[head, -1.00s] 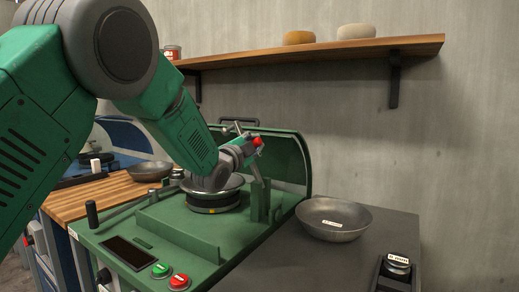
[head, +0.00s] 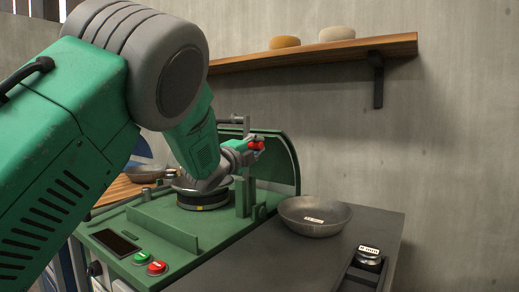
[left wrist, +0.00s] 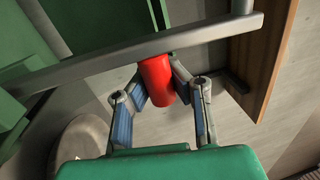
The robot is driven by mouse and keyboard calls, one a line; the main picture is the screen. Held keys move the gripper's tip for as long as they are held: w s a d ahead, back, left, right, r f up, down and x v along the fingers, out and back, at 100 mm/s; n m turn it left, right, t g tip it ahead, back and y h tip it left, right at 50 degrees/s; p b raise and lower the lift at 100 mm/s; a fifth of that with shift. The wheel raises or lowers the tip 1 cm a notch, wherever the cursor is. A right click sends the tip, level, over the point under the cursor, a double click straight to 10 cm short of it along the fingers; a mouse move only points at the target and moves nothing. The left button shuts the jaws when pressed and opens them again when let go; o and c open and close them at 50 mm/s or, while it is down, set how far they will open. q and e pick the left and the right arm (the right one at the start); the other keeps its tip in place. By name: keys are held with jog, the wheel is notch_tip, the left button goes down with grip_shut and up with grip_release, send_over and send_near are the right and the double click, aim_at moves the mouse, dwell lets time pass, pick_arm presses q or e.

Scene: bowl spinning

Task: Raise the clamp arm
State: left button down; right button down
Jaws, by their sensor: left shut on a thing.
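The clamp arm (head: 247,128) stands about upright above its green post (head: 243,197) on the green machine. A dark rod sticks out to the left near its top. Its red handle (head: 255,145) is at my left gripper (head: 249,147). In the left wrist view, the clamp arm (left wrist: 105,66) crosses as a grey-green bar, and its red handle (left wrist: 156,80) sits between the fingers of my left gripper (left wrist: 160,88), which is shut on it. My forearm hides part of the machine. My right gripper is out of view.
A metal bowl sits on the round chuck (head: 203,202), partly hidden by my arm. Another bowl (head: 315,216) with a label rests on the grey table (head: 270,262) at right, near a small labelled weight (head: 368,256). Green and red buttons are at the machine's front. A wooden shelf (head: 330,54) is on the wall.

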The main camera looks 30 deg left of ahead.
pick_arm(q)
jog(key=shift+f, duration=0.6)
jog(key=c, duration=1.4)
grip_release()
jog(key=shift+s+d+r, duration=0.1)
jog(key=shift+s, duration=0.1)
jog(key=shift+o, duration=0.2)
jog(key=shift+d+r, duration=0.1)
jog(key=shift+r, duration=0.15)
jog(key=v, duration=1.2)
